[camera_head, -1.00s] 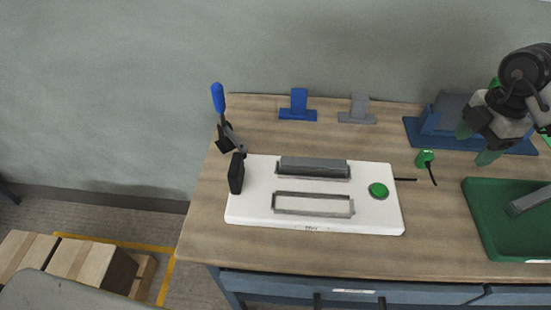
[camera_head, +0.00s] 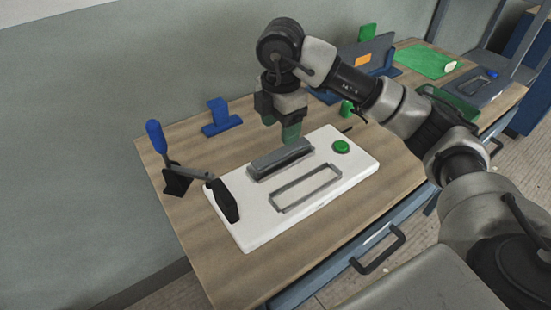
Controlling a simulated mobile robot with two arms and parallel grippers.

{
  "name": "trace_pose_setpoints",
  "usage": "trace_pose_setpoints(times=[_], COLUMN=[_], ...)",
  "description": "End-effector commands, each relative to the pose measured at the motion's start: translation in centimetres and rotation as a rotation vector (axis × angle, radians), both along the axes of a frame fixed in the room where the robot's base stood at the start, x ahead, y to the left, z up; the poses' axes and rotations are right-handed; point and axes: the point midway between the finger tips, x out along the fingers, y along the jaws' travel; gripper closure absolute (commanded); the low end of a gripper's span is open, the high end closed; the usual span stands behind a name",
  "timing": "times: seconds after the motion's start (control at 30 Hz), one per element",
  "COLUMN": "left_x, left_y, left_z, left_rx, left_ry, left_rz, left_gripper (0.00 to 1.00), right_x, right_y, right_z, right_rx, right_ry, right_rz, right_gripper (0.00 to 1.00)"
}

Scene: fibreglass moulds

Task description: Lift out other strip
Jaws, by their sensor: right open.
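A grey strip (camera_head: 280,159) lies in the rear slot of the white base plate (camera_head: 247,228) on the wooden bench. The front slot (camera_head: 305,187) in the plate is an empty grey frame. My right gripper (camera_head: 280,126) is open, with green fingertips, just above and behind the strip's right half. The fingers hide part of the bench behind the strip; I cannot tell whether they touch it. My left gripper is out of view.
A clamp with a blue handle (camera_head: 155,136) and black pad (camera_head: 228,202) stands at the plate's left. A green button (camera_head: 341,147) sits on the plate. A blue stand (camera_head: 219,118) is behind. A green tray (camera_head: 452,102) is partly hidden by my arm.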

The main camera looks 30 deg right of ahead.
Motion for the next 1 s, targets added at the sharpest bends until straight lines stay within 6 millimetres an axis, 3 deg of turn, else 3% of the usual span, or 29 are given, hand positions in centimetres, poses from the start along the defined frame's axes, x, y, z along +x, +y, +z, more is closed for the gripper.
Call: trace_pose_setpoints(times=[0.6,0.87,1.0], left_x=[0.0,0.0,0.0], left_y=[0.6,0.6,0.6], left_z=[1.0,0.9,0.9], left_rx=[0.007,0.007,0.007], left_ry=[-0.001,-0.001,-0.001], left_rz=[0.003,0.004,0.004], left_gripper=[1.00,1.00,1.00], right_x=[0.2,0.2,0.2], right_y=[-0.7,-0.7,-0.7], right_z=[-7.2,-7.6,-7.6], right_rx=[0.000,0.000,0.000], right_ry=[0.000,-0.002,-0.002], right_rz=[0.000,0.001,0.001], right_gripper=[0.38,0.38,0.55])
